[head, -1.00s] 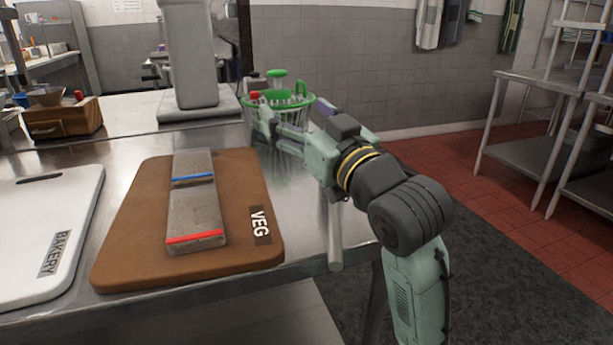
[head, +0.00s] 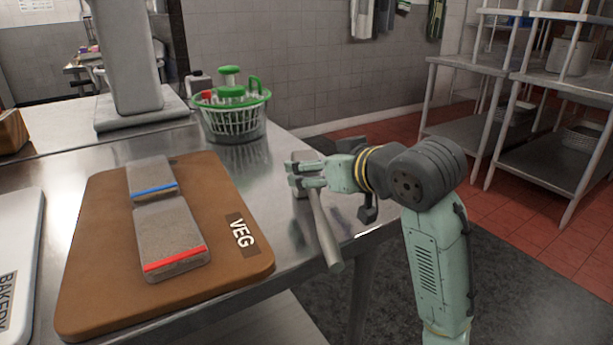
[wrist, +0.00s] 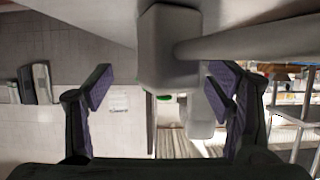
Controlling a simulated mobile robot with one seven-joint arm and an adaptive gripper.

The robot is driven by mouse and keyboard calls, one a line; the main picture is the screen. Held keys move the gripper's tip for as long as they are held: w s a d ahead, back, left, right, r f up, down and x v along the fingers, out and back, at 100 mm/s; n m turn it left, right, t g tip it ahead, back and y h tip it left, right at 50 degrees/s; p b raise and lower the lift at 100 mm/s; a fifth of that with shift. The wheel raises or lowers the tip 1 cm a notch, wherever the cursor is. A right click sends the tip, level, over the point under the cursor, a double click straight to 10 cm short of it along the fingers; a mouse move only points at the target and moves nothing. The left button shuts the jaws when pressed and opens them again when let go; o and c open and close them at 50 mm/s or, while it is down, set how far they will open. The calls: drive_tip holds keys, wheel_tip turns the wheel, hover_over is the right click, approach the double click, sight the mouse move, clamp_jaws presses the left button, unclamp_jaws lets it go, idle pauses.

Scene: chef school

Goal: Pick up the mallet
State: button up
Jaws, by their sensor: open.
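The grey mallet lies near the right edge of the steel table, its handle (head: 326,232) reaching out past the edge. Its head is mostly hidden behind my gripper (head: 293,175) in the head view. In the wrist view the blocky mallet head (wrist: 168,62) is at top centre, with the handle (wrist: 255,42) running right. My gripper (wrist: 162,88) is open, its purple-padded fingers spread left and right of the head. The head appears to lie between or just beyond the fingertips; I cannot tell if they touch it.
A brown VEG board (head: 95,240) with two sharpening stones (head: 165,235) lies left of my gripper. A green-rimmed basket (head: 232,122) and a grey stand (head: 135,65) are behind. A white board (head: 18,240) is at far left. Steel shelves (head: 470,110) stand at right.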

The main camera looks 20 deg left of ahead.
drive_tip(key=shift+p+x, duration=0.45)
drive_tip(key=shift+x, duration=2.3)
drive_tip(key=shift+s+a, duration=0.1)
drive_tip(key=shift+s, duration=0.05)
drive_tip(key=shift+c, duration=0.5)
clamp_jaws()
